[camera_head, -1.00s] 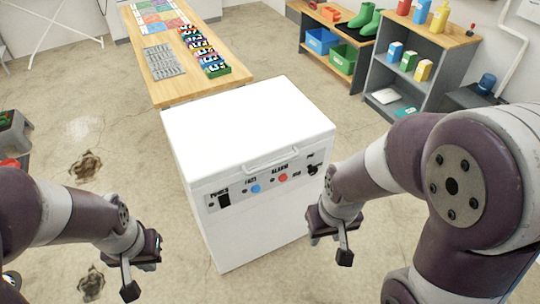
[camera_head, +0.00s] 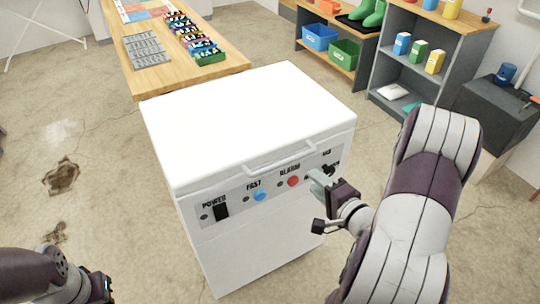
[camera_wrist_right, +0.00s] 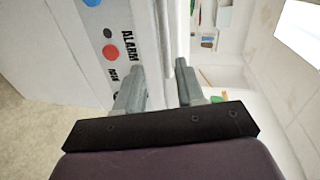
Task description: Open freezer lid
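The white chest freezer (camera_head: 262,232) stands in the middle of the head view. Its lid (camera_head: 245,120) is closed, with a white bar handle (camera_head: 280,160) along the front edge. My right gripper (camera_head: 318,180) is in front of the freezer's right front corner, close to the control panel. In the right wrist view its two fingers (camera_wrist_right: 160,82) are apart, with nothing between them that they grip; the lid edge (camera_wrist_right: 178,30) lies beyond the fingertips. My left gripper (camera_head: 100,290) is at the bottom left, partly cut off, and its fingers cannot be made out.
The front panel carries a black power switch (camera_head: 221,211), a blue button (camera_head: 260,194) and a red button (camera_head: 293,181). A wooden table (camera_head: 222,60) adjoins the freezer's back. Shelves (camera_head: 440,80) stand at the back right. The floor left of the freezer is free.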

